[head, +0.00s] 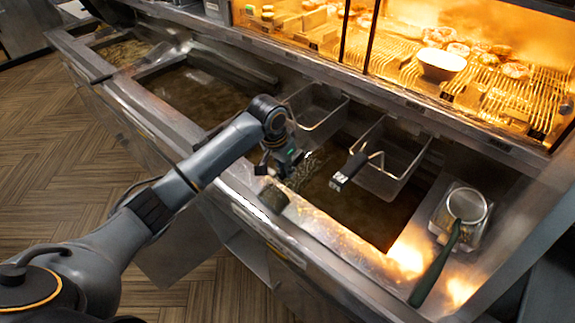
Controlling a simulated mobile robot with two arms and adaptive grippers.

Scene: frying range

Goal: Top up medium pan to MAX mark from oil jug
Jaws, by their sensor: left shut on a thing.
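My left gripper (277,170) reaches down over the front edge of the right-hand oil pan (325,203). It is shut on what looks like the oil jug (272,196), a small, dark olive body just below the fingers at the front ledge. The arm and fingers hide part of it, and I cannot make out its spout. A mottled, shiny patch shows beside it over the pan. Another oil pan (190,95) lies to the left, with a smaller one (124,52) beyond. I cannot read any MAX mark. My right gripper is not in view.
Two wire baskets (318,108) (385,172) sit at the back of the right-hand pan; the right one's handle (345,172) sticks out over the oil. A skimmer (466,207) rests over a container at the right. A lit warming cabinet (455,100) stands behind.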

